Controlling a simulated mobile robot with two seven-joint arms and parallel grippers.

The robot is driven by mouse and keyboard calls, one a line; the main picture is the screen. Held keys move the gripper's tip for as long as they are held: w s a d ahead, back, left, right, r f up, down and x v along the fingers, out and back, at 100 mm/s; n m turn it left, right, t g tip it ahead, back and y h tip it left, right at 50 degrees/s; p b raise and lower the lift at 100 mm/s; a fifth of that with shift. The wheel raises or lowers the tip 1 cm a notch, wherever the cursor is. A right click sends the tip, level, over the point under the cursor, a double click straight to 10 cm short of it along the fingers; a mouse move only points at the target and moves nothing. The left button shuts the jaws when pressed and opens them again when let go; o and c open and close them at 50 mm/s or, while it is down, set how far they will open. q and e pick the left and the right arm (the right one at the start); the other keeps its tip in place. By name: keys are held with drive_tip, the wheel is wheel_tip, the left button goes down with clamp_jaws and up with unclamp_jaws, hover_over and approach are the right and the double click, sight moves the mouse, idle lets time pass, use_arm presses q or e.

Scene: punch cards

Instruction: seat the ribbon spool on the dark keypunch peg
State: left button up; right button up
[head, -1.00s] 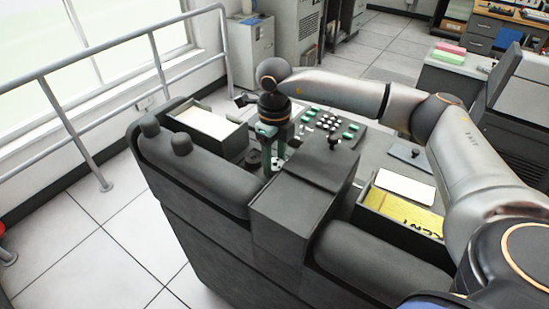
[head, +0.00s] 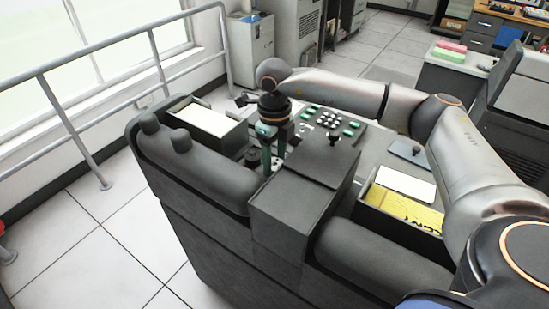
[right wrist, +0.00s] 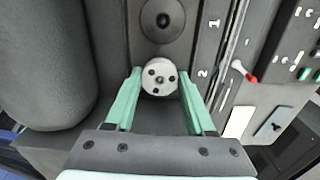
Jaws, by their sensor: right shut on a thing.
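My right gripper (head: 272,152) points down over the machine's deck, left of the keypad. In the right wrist view its green fingers (right wrist: 160,92) are shut on a pale round piece with small dark holes in its face, which I take for the ribbon spool (right wrist: 160,77). A dark round disc with a raised hub, apparently the dark keypunch peg (right wrist: 163,20), lies just beyond the spool and apart from it in that view. In the head view a dark round part (head: 253,157) shows left of the fingers. The spool's underside is hidden. My left gripper is out of view.
A tray of pale cards (head: 203,119) stands left of the gripper. A dark raised housing (head: 305,195) is close in front. The keypad (head: 328,122) is to the right, and a yellow-and-white card tray (head: 402,207) is further right. A red-tipped lever (right wrist: 245,72) shows in the wrist view.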

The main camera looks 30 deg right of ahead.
sight(275, 164)
drive_tip(key=shift+f, duration=0.15)
idle(0.3)
drive_tip(key=o, duration=1.5)
drive_tip(key=shift+c, duration=0.2)
drive_tip(key=shift+o, duration=0.3)
drive_tip(key=shift+w+r+p, duration=0.1)
drive_tip(key=shift+r+p, duration=0.45)
drive_tip(key=shift+r, duration=0.3)
drive_tip(key=shift+r+p, duration=0.4)
drive_tip(key=shift+r, duration=0.2)
wheel_tip(275, 164, up, 6)
drive_tip(key=p, duration=0.4)
drive_tip(key=shift+r, duration=0.1)
